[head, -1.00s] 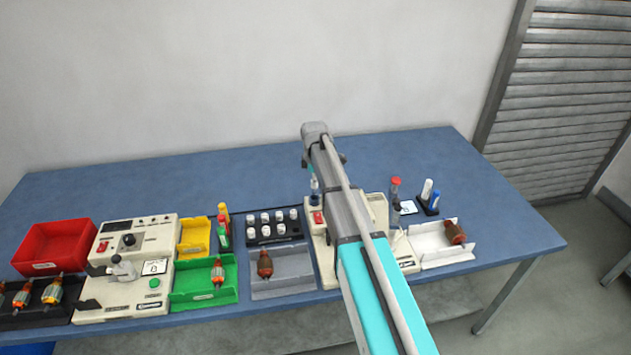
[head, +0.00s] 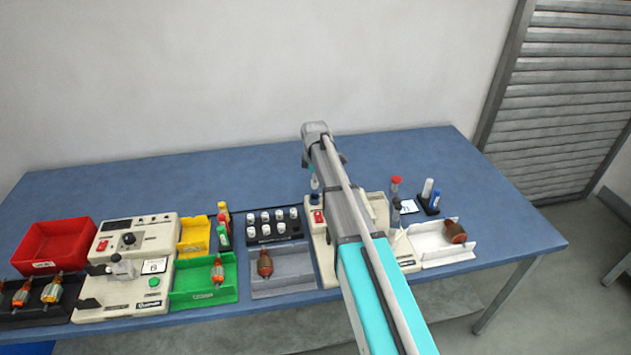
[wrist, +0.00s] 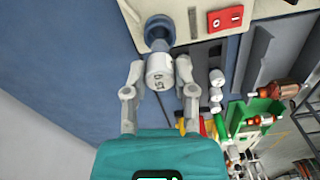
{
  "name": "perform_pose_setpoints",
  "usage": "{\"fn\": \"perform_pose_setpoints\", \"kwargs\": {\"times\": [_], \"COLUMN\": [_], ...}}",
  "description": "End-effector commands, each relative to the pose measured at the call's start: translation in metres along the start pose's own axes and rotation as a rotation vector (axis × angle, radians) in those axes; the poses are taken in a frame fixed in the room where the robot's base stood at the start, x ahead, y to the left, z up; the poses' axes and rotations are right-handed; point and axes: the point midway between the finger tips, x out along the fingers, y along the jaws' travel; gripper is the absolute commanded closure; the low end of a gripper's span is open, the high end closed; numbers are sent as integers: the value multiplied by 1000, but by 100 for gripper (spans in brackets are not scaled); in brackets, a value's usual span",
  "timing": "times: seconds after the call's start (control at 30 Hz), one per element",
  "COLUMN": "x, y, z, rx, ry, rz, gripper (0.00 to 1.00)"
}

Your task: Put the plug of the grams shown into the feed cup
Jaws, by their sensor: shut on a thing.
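My gripper (wrist: 158,92) is shut on a white plug (wrist: 160,72) with dark marking that looks like "15 g". The blue feed cup (wrist: 154,27) is just beyond the plug in the wrist view, and the plug's far end overlaps its opening. I cannot tell whether the end is inside the cup or only in front of it. In the head view the plug (head: 314,183) shows small beside my arm, above the dark blue cup (head: 314,199). My fingers are mostly hidden there behind the arm.
The cream machine (head: 326,268) with a red switch (head: 318,217) is under my arm. Several white plugs stand in a black rack (head: 291,239) to its left. A grey tray (head: 290,283) holds an armature. A white tray (head: 446,257) is at right. The table's back is clear.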

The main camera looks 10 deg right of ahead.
Motion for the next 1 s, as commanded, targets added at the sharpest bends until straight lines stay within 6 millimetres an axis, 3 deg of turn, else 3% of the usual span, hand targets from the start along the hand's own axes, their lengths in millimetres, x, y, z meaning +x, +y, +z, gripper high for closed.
{"fn": "perform_pose_setpoints", "kwargs": {"times": [1.0], "x": [8], "y": [0], "z": [0], "rx": [1], "ry": [0], "rz": [0], "gripper": [90]}}
